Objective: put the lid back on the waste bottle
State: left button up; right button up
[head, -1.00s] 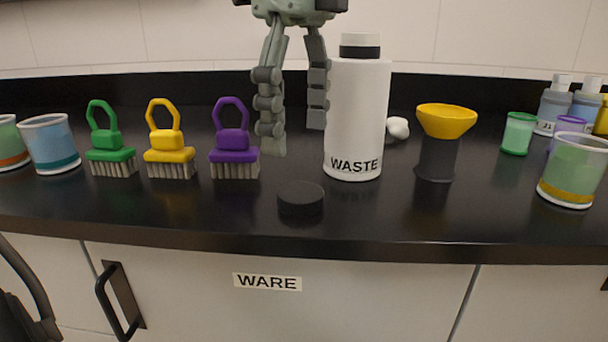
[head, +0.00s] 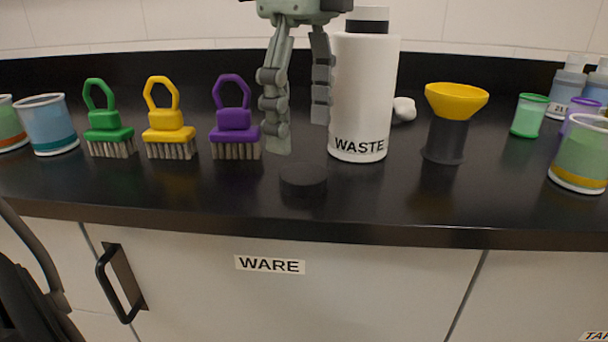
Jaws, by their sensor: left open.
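The white waste bottle (head: 362,95) stands upright on the black counter, with "WASTE" on its lower front. A flat black round lid (head: 303,181) lies on the counter in front and to the left of the bottle. My left gripper (head: 299,137) points down, open and empty, above and behind the lid in the picture and just left of the bottle. I cannot tell whether a finger touches the bottle. My right gripper is not in view.
Green (head: 109,133), yellow (head: 168,130) and purple (head: 234,127) brushes stand left. A yellow funnel (head: 456,101) on a black holder stands right of the bottle. Beakers (head: 48,125) and several containers (head: 529,116) are at both sides. The counter's front edge is just before the lid.

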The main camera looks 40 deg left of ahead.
aim_at(299, 171)
pick_arm(q)
jog(key=f, duration=0.5)
jog(key=shift+s+a+f, duration=0.1)
jog(key=shift+s, duration=0.1)
jog(key=shift+c, duration=0.4)
jog(key=c, duration=0.7)
